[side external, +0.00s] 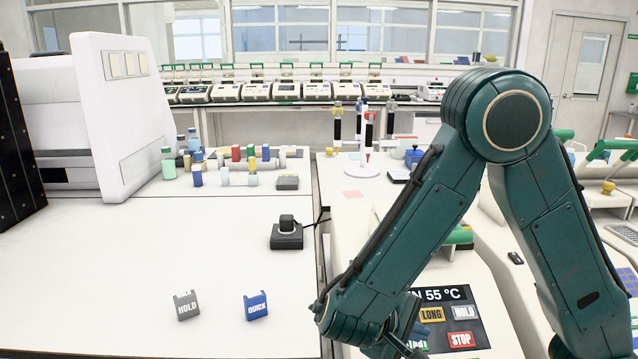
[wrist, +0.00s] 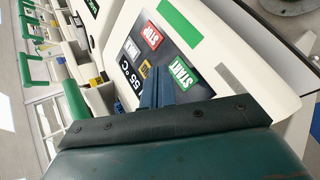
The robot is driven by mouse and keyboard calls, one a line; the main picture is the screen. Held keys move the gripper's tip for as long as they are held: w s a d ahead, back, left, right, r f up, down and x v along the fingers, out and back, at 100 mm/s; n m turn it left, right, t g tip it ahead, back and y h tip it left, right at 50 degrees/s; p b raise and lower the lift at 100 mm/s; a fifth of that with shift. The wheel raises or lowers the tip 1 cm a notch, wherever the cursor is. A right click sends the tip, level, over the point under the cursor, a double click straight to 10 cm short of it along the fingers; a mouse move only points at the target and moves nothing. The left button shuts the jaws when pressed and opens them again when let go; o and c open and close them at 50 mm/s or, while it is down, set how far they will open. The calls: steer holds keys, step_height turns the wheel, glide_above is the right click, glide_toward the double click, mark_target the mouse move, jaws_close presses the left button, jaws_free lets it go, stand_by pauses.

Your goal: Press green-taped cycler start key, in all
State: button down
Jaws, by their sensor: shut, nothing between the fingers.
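The cycler's control panel (wrist: 128,41) fills the middle of the wrist view, with a dark face and a 55 °C readout. Its green START key (wrist: 183,73) is just right of my gripper (wrist: 158,88), whose blue-grey fingers are shut and empty. I cannot tell whether the fingertips touch the panel. The red STOP key (wrist: 152,36) is farther up. In the side view, my arm hides part of the panel (side external: 470,304) and the fingers.
A yellow LONG key (side external: 432,314) and a white HOLD key (side external: 465,312) are close to START. Loose HOLD (side external: 187,305) and QUICK (side external: 256,305) tiles are on the left bench, mostly clear at the front. More cyclers (side external: 286,90) line the back.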

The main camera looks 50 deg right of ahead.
steer(key=shift+s+a+r, duration=0.25)
steer(key=shift+r, duration=0.45)
steer(key=shift+s+a+r, duration=0.2)
steer(key=shift+a+r, duration=0.05)
steer(key=shift+r, duration=0.4)
steer(key=shift+d, duration=0.1)
steer(key=s+d+r+t+y, duration=0.1)
steer(key=s+r+t+y, duration=0.1)
steer(key=r+t+y, duration=0.2)
steer(key=s+d+r+n+t+y, duration=0.1)
steer(key=r+t+y, duration=0.3)
steer(key=r, duration=0.5)
steer(key=shift+s+d+r+t+y, duration=0.15)
steer(key=shift+s+d+t+y, duration=0.3)
steer(key=shift+s+y, duration=0.5)
